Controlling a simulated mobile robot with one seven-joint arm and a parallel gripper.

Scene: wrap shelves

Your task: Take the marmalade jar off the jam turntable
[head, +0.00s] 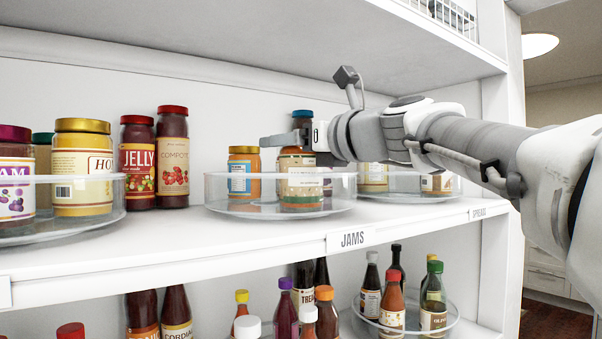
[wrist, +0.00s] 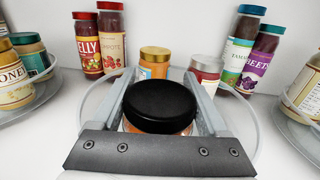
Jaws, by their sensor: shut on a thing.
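The jam turntable (head: 235,208) is a clear round tray with a low wall on the shelf behind the JAMS tag; its rim also shows in the wrist view (wrist: 247,125). My gripper (head: 292,140) is shut on a black-lidded jar (wrist: 162,107) with a cream label and orange contents, seen in the head view (head: 302,185) inside the turntable wall. I cannot tell whether its base touches the tray. A gold-lidded orange jar (head: 244,165) with a blue label stands at its left. I cannot read which is marmalade.
Tall jelly (head: 138,160) and compote (head: 172,160) jars stand at the back left. A tall blue-lidded jar (head: 302,117) stands behind my gripper. Other turntables flank this one, with a honey jar (head: 83,170) at left. The shelf above is close over my arm.

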